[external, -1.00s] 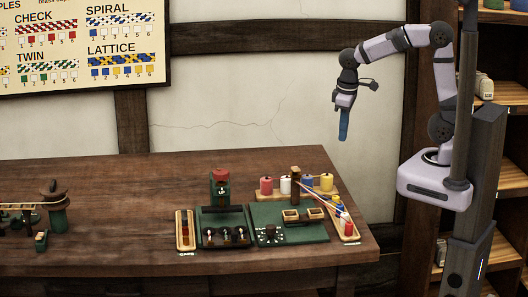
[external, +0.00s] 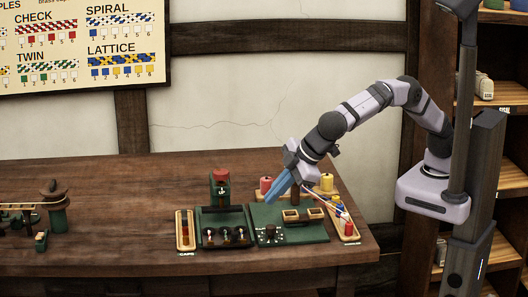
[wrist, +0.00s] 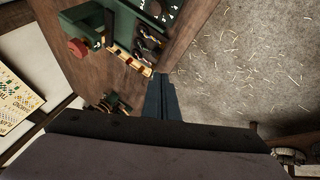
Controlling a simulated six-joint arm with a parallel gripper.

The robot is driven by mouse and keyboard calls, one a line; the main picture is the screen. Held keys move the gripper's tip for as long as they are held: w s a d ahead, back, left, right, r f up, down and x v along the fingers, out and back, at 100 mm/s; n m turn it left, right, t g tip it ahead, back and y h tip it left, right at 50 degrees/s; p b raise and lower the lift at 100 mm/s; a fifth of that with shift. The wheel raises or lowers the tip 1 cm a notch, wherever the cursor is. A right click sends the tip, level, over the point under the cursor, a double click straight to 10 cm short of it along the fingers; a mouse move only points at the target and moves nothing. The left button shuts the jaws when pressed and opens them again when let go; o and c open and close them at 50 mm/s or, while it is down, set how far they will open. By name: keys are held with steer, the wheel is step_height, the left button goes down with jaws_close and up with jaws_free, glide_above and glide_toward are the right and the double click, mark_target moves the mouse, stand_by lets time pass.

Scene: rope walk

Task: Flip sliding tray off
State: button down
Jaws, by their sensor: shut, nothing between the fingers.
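My gripper (external: 270,199) has blue fingers that are shut and empty. It hangs tilted down and to the left, in front of the back of the right green base plate (external: 318,233) in the external view. A pair of small wooden trays (external: 290,215) sits on that plate, just right of and below my fingertips in the picture. I cannot tell which part is the sliding tray. In the wrist view my shut fingers (wrist: 160,82) point up from the middle; a green unit (wrist: 150,15) lies beyond them.
A left green unit carries a post with a red top (external: 221,172). A wooden cap tray (external: 185,230) stands left of it. Coloured spools (external: 327,181) stand behind, partly hidden by my gripper. A rack with small coloured pieces (external: 346,229) is at the right. The table's left middle is clear.

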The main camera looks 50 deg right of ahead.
steer(key=f, duration=0.1)
steer(key=s+a+f, duration=0.1)
steer(key=f, duration=0.3)
steer(key=shift+s+a+f, duration=0.1)
steer(key=shift+s+a, duration=0.1)
steer(key=shift+s, duration=0.05)
steer(key=shift+f, duration=0.1)
steer(key=p+x, duration=0.3)
steer(key=x, duration=0.6)
steer(key=shift+w+a, duration=0.1)
steer(key=shift+w, duration=0.1)
steer(key=w, duration=0.1)
steer(key=w+p, duration=0.1)
steer(key=shift+w+d+f, duration=0.15)
steer(key=shift+w+d, duration=0.25)
steer(key=shift+w+d+f+p, duration=0.15)
steer(key=shift+w+p, duration=0.25)
steer(key=shift+w, duration=0.2)
